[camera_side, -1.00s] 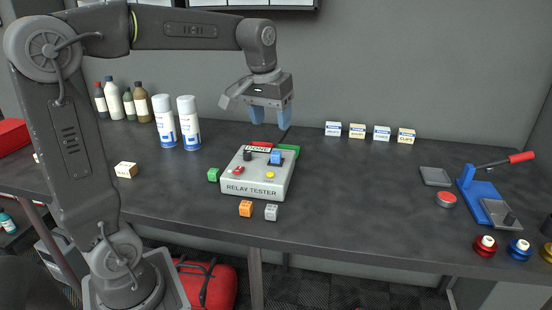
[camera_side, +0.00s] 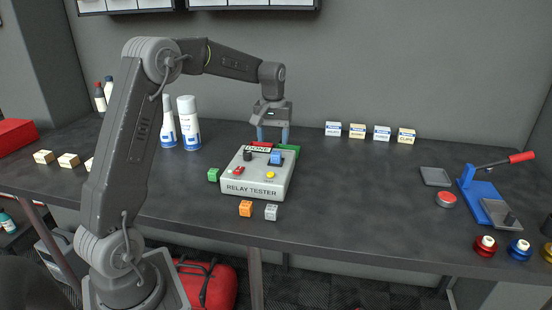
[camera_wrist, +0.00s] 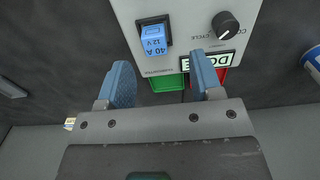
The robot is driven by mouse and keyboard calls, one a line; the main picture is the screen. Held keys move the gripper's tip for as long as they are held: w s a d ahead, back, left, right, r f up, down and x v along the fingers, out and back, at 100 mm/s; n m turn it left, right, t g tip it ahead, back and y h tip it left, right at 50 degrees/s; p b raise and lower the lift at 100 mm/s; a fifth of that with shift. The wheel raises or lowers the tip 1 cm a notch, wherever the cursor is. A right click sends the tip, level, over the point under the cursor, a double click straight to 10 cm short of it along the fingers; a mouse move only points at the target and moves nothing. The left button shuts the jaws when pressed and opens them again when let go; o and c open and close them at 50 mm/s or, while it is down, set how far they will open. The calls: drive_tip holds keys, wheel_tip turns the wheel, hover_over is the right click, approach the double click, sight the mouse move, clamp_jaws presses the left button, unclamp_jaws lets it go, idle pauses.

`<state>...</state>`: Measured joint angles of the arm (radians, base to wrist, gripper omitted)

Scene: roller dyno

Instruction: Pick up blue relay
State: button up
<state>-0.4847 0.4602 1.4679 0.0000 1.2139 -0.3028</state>
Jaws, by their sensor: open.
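The blue relay (camera_side: 276,157) sits in the black socket at the back right of the relay tester's top. In the wrist view the blue relay (camera_wrist: 154,40) shows its "40 A 12 V" label. My gripper (camera_side: 272,139) is open and empty, just behind and above the tester. In the wrist view my gripper (camera_wrist: 163,78) has its blue fingers apart, with the relay beyond the fingertips and toward the left finger. The fingers do not touch the relay. The relay tester (camera_side: 252,190) is a grey box with a "DONE" sign, a black knob, a red switch and a yellow button.
A red tray (camera_side: 261,145) and a green tray (camera_side: 291,151) lie behind the tester. A green relay (camera_side: 213,174), an orange relay (camera_side: 246,208) and a grey relay (camera_side: 271,212) stand around it. Spray cans (camera_side: 189,123) stand at the left.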

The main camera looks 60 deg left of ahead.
sight(276, 154)
drive_tip(key=shift+w+d+f, duration=0.15)
drive_tip(key=shift+f, duration=1.4)
drive_tip(key=shift+w+d+f, duration=0.1)
drive_tip(key=shift+f, duration=1.4)
drive_tip(key=c, duration=1.1)
drive_tip(key=shift+o, duration=0.2)
drive_tip(key=shift+r, duration=0.1)
